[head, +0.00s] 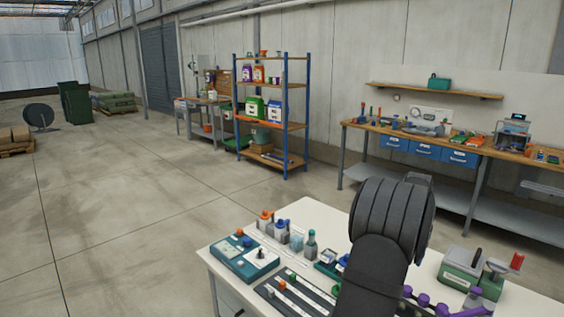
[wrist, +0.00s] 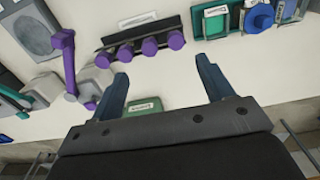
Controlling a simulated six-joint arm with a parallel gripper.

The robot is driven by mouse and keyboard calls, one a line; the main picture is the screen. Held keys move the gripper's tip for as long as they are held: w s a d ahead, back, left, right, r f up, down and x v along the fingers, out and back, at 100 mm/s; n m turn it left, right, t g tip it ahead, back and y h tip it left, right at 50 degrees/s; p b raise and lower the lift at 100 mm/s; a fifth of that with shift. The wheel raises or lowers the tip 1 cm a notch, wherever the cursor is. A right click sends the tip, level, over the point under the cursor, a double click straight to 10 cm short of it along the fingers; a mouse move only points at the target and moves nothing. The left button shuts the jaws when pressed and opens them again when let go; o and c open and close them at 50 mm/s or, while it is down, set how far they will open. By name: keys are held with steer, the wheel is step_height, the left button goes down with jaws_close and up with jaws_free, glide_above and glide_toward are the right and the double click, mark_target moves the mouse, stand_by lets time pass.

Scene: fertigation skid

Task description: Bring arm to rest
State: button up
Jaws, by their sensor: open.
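My gripper (wrist: 165,86) is open in the wrist view, with its two dark blue-grey fingers apart and nothing between them but white table surface and part of a green labelled block (wrist: 146,105). It hangs above the white table (wrist: 180,75). In the head view my dark arm rises over the table (head: 325,215) and hides its middle; the gripper itself is hidden there.
A rack of purple knobs (wrist: 150,46) and a purple handle (wrist: 66,62) lie beyond the fingers. A teal box (head: 244,258), small bottles (head: 310,243) and a green-grey device (head: 470,270) stand on the table.

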steer(key=shift+f, duration=1.5)
steer(key=shift+o, duration=0.5)
